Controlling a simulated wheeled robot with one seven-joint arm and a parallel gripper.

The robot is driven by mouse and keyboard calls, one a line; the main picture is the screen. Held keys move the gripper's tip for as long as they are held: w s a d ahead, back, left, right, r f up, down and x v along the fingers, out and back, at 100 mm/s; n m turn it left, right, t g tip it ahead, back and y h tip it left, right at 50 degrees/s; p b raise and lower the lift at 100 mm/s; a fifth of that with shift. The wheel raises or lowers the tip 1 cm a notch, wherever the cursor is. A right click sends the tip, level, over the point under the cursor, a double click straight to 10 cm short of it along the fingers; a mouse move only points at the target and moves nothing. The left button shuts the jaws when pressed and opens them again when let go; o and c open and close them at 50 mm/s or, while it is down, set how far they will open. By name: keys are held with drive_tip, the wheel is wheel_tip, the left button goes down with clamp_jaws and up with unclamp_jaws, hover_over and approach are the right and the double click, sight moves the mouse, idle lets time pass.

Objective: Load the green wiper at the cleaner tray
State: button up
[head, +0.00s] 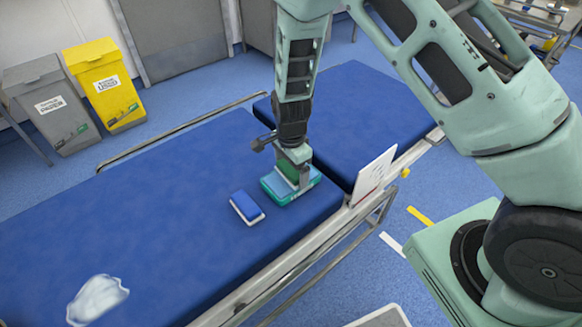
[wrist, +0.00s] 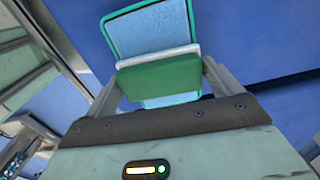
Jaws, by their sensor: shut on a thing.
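The green wiper (head: 288,167) is held between the fingers of my gripper (head: 297,180). In the wrist view the wiper (wrist: 160,82) shows a green face and a pale strip along its far edge, with a finger at each side. The cleaner tray (head: 276,198), with a teal rim, lies on the blue operating table directly below the wiper. The tray's light-blue inside shows in the wrist view (wrist: 150,28), beyond and below the wiper. I cannot tell whether the wiper touches the tray.
A blue wiper with a pale base (head: 246,207) lies just left of the tray on the operating table (head: 150,200). A white card (head: 374,176) stands at the table's near edge. A crumpled whitish cloth-like thing (head: 97,299) lies at lower left. The table between is clear.

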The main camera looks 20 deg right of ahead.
sight(291, 168)
idle(0.6)
drive_tip(key=shift+r+p, duration=3.2)
drive_tip(key=shift+r, duration=0.3)
